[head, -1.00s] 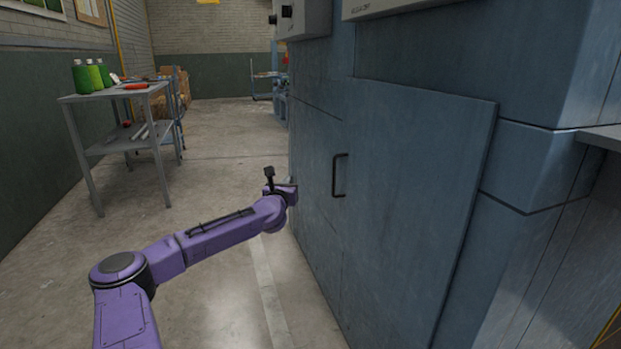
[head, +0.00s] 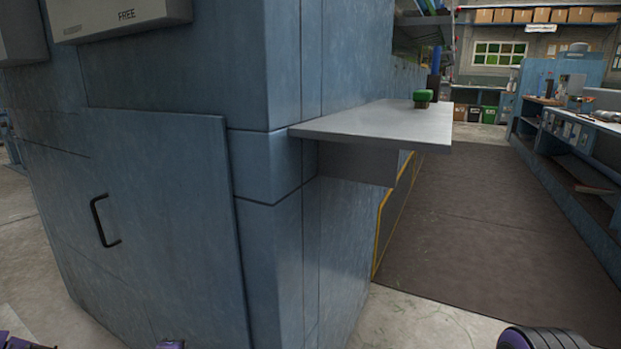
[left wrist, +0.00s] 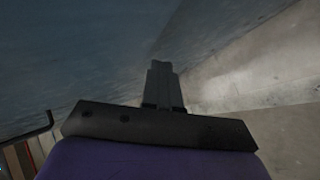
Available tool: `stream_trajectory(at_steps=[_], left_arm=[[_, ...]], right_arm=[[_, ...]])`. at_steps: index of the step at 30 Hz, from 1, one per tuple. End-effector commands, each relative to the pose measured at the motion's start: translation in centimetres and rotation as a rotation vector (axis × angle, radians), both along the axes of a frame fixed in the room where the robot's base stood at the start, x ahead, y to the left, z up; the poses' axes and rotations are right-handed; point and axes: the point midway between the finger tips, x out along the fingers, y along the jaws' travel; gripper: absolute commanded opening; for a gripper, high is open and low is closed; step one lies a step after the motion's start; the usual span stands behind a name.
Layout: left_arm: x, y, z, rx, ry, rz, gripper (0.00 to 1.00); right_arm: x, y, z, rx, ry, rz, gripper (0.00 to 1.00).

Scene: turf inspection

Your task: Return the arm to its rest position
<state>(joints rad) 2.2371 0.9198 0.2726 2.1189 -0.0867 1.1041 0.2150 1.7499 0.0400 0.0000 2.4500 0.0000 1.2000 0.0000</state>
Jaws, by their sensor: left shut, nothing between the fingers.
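My left gripper (left wrist: 163,68) shows in the left wrist view with its dark fingers together and nothing between them. Blue cabinet surface lies to the left of the fingers and pale floor to the right. In the head view only small purple pieces of my arm show along the bottom edge; the left fingers cannot be made out there. A dark ribbed purple part of mine is at the bottom right. My right gripper is not in view.
A blue cabinet (head: 165,210) with a shut door and black handle (head: 103,222) stands close in front. A grey shelf (head: 360,125) juts from its right side, with a green knob-like object (head: 422,98) on it. A dark mat (head: 480,215) leads past workbenches on the right.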

Motion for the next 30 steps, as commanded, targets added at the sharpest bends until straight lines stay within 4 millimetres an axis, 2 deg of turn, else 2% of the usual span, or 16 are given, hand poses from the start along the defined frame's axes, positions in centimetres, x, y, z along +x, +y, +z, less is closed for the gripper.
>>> stream_trajectory(at_steps=[1, 3, 6, 9, 12, 15, 18, 19, 21, 26, 30], left_arm=[[-3.0, -2.2, -3.2, 0.092, 0.115, -0.097, 0.0], [-7.6, -4.1, -7.0, 0.211, 0.266, -0.223, 0.0], [-14.0, -5.4, -10.8, 0.351, 0.45, -0.38, 0.0], [-19.7, -5.6, -13.2, 0.454, 0.598, -0.508, 0.0], [-24.8, -5.3, -14.7, 0.534, 0.721, -0.618, 0.0], [-29.1, -4.8, -15.7, 0.606, 0.827, -0.733, 0.0], [-32.5, -4.9, -16.9, 0.664, 0.903, -0.855, 0.0], [-32.9, -4.8, -15.8, 0.654, 0.912, -0.851, 0.0], [-32.4, -4.8, -12.7, 0.652, 0.903, -0.839, 0.0], [-32.4, -4.9, -8.0, 0.65, 0.901, -0.838, 0.0], [-32.3, -4.9, -2.6, 0.65, 0.9, -0.838, 0.0]], right_arm=[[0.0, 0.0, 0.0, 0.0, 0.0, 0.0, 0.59], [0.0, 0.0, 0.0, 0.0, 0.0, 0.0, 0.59], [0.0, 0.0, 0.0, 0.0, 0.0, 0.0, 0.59], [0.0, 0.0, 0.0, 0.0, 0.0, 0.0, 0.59], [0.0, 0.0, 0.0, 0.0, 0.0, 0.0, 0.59], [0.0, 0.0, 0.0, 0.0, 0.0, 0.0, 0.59], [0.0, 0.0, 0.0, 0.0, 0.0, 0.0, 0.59], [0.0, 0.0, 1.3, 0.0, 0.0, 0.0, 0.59], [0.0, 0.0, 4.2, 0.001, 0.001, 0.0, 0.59], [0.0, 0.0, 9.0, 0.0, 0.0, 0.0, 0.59], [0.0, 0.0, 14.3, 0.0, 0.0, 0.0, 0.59]])
